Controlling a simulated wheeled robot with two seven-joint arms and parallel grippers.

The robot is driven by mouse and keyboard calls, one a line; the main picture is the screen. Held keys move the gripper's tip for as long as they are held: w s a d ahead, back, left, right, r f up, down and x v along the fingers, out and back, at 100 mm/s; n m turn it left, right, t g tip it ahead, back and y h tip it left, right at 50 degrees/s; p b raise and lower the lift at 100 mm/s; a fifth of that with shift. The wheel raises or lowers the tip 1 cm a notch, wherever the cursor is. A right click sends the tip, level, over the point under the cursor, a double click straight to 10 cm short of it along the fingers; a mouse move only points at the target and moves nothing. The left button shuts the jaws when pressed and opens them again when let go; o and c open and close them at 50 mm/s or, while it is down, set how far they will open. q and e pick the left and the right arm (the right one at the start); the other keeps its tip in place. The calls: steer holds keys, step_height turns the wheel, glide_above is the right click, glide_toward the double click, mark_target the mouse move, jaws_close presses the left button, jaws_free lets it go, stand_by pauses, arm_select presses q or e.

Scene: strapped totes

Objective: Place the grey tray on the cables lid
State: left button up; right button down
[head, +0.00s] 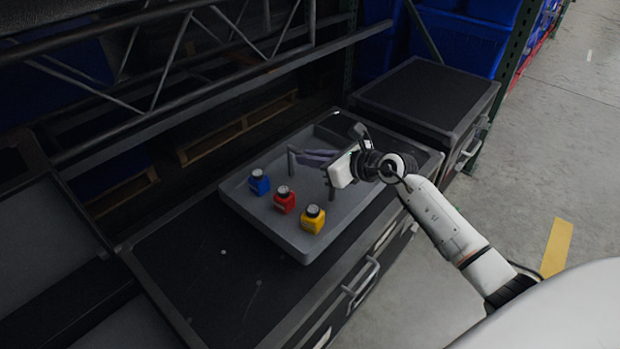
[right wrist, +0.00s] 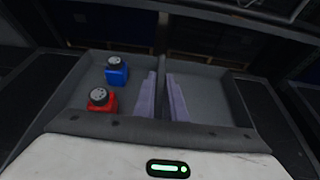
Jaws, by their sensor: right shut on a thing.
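The grey tray (head: 272,226) is a shallow open box on or just above the dark lid (head: 210,270) of a black case. I cannot tell whether it touches, and no cables label is readable. A blue bottle (head: 259,183), a red bottle (head: 285,199) and a yellow bottle (head: 313,219) stand in its near-left part. My right gripper (head: 312,160) reaches into the tray from the right. In the right wrist view its two fingers (right wrist: 162,98) are on either side of the tray's middle divider (right wrist: 163,62), shut on it. My left gripper is out of view.
Another black case (head: 425,95) stands behind to the right. A grey-topped case (head: 45,245) lies at the left. A metal truss rail (head: 200,95) runs across behind the tray. Blue totes (head: 465,40) stand at the back. Open floor (head: 560,150) lies to the right.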

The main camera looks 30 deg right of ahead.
mark_target(310, 187)
step_height(310, 187, down, 3)
steer(key=shift+w+f+b, duration=0.1)
steer(key=shift+b, duration=0.45)
steer(key=shift+f, duration=0.45)
steer(key=shift+f, duration=0.1)
steer(key=c, duration=2.2)
jaws_free()
steer(key=shift+f, duration=0.3)
steer(key=o, duration=0.4)
